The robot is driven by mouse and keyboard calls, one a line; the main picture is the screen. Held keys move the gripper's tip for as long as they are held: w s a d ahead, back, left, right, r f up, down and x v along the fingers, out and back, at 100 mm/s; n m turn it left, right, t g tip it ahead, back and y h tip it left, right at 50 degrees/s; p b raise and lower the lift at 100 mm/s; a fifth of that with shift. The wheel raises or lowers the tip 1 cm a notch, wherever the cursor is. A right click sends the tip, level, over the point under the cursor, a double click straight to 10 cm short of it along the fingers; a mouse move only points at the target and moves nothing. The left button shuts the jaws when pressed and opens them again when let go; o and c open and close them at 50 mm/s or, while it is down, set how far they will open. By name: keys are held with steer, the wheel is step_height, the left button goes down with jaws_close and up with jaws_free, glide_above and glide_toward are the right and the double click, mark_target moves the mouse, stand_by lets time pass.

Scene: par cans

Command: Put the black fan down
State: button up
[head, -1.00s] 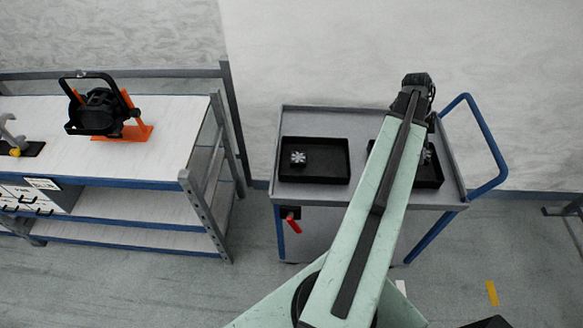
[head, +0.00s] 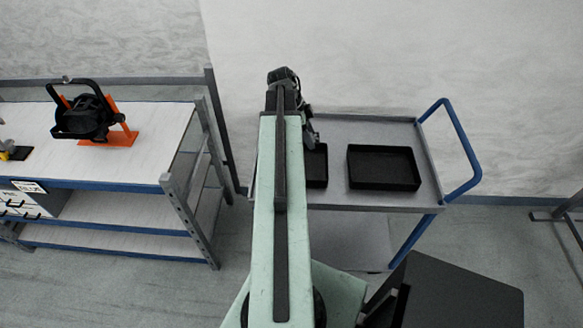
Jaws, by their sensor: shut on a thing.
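My gripper (head: 310,132) shows only in part beside my arm, over the left side of the grey cart top. It is shut on the black fan, but my arm hides its fingertips and the fan. Below it, the left black tray (head: 317,168) shows only its right end; my arm covers the rest, so its contents and any contact with the fan cannot be told. The right black tray (head: 383,168) on the cart is empty.
The grey cart (head: 340,130) has a blue handle (head: 459,150) on its right. A bench (head: 150,150) at left carries a black lamp (head: 84,118) with an orange stand (head: 118,136). A dark panel (head: 450,300) is at the lower right. The cart's back strip is clear.

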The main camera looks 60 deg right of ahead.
mark_target(312, 167)
step_height(312, 167, down, 4)
steer(key=b, duration=0.3)
steer(key=shift+b, duration=0.3)
steer(key=shift+r, duration=0.15)
step_height(312, 167, down, 10)
steer(key=b, duration=1)
steer(key=o, duration=1.3)
steer(key=shift+o, duration=0.2)
steer(key=shift+r+p, duration=0.3)
steer(key=shift+p, duration=0.1)
steer(key=p+v, duration=1.1)
steer(key=shift+w+r, duration=0.25)
steer(key=shift+r, duration=0.1)
